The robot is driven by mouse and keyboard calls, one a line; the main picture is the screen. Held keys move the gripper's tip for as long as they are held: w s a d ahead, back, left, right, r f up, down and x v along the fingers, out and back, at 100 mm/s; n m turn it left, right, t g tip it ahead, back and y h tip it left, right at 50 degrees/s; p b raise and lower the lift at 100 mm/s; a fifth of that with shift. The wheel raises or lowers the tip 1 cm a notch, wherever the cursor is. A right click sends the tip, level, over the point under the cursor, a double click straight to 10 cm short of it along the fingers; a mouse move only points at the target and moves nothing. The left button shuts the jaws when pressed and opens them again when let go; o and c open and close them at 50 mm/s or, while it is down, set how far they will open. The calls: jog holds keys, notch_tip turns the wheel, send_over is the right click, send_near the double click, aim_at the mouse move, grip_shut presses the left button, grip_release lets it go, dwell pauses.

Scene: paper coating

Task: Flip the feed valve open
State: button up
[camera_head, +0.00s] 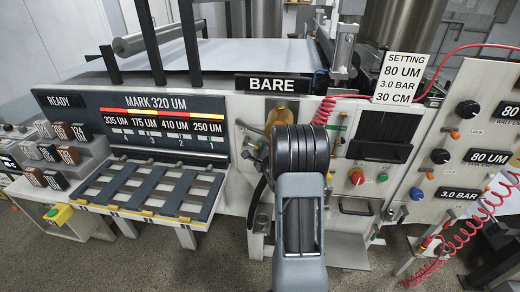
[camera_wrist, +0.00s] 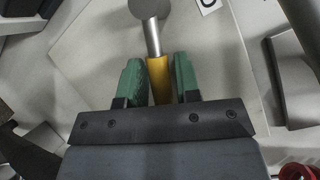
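The feed valve seems to be the lever in the wrist view, with a grey round hub (camera_wrist: 148,8), a metal stem (camera_wrist: 153,38) and a yellow grip (camera_wrist: 160,78). My gripper (camera_wrist: 159,75) has its two green fingers on either side of the yellow grip, with narrow gaps showing, so it looks open around it. In the head view a brass-yellow part (camera_head: 279,117) shows just above my dark wrist (camera_head: 300,150). My arm hides the fingers and most of the lever there.
A BARE sign (camera_head: 272,84) is above the arm. A slatted rack (camera_head: 150,187) stands at left. A setting card reads 80 UM (camera_head: 401,77).

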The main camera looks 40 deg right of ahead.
jog(key=shift+c, duration=0.4)
grip_shut()
jog(key=shift+a+f, duration=0.1)
